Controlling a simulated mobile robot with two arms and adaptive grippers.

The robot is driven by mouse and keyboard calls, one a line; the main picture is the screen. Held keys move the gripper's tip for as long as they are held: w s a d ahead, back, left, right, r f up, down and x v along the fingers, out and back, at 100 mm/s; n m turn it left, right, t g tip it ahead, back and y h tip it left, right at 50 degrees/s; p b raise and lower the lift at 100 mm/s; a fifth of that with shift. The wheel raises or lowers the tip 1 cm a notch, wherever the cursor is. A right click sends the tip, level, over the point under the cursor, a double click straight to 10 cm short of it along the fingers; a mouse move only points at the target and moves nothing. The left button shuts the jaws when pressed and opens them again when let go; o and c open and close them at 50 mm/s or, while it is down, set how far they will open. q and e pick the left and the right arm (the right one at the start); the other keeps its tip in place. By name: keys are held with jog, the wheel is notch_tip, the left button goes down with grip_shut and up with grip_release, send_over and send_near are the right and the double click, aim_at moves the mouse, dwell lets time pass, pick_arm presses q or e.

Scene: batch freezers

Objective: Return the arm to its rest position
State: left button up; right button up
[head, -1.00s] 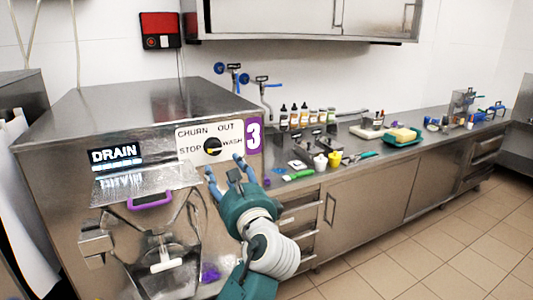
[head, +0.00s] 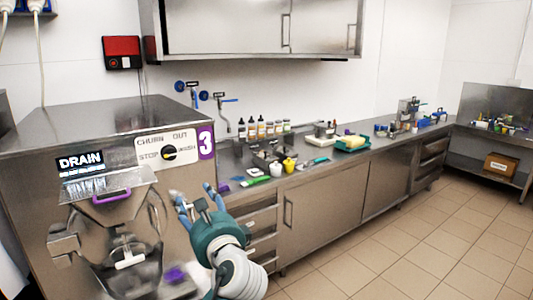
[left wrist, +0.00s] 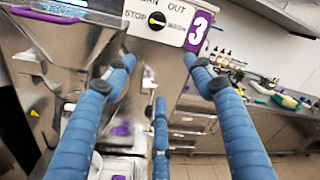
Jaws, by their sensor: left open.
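My left gripper (head: 200,198) is open and empty in front of the right side of batch freezer 3 (head: 180,205), below its control panel. In the left wrist view its blue fingers (left wrist: 160,105) are spread wide with nothing between them. The black selector knob (head: 169,153) on the panel (head: 150,150) stands apart from the fingers; it also shows in the left wrist view (left wrist: 157,19). The sign on the freezer reads DRAIN (head: 80,162). My right gripper is not in view.
A steel counter (head: 375,148) runs right from the freezer, holding bottles (head: 262,128), yellow and white cups (head: 289,164) and a green tray (head: 353,144). A wall cabinet (head: 262,28) hangs above. The tiled floor (head: 430,225) is clear. A cardboard box (head: 500,166) sits on a far shelf.

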pick_arm(q)
notch_tip(320, 180, down, 30)
jog(key=d+f+n+g+h+b, duration=0.1)
jog(key=g+h, duration=0.2)
jog(key=h, duration=0.1)
jog(key=s+f+n+g+h, duration=0.15)
jog(key=s+f, duration=0.35)
jog(key=f, duration=0.7)
jog(key=s+f+n+g+h, duration=0.1)
jog(key=s+f+n+g, duration=0.3)
jog(key=f, duration=0.7)
jog(key=s+a+f+n+g+h+b, duration=0.25)
jog(key=s+f+n, duration=0.25)
jog(key=s+f, duration=1.8)
jog(key=s+a+f+n+g, duration=0.1)
jog(key=s+f+n, duration=0.1)
jog(key=s, duration=0.7)
jog(key=s+a+f+n+g, duration=0.1)
jog(key=s+a+f+n, duration=0.1)
jog(key=s, duration=0.7)
jog(key=s+a+f+n+g, duration=0.1)
jog(key=s+a+f+n, duration=0.1)
jog(key=s, duration=0.8)
jog(key=shift+a+f+n+g+y, duration=0.3)
jog(key=shift+f+n+g, duration=0.1)
jog(key=shift+n, duration=0.15)
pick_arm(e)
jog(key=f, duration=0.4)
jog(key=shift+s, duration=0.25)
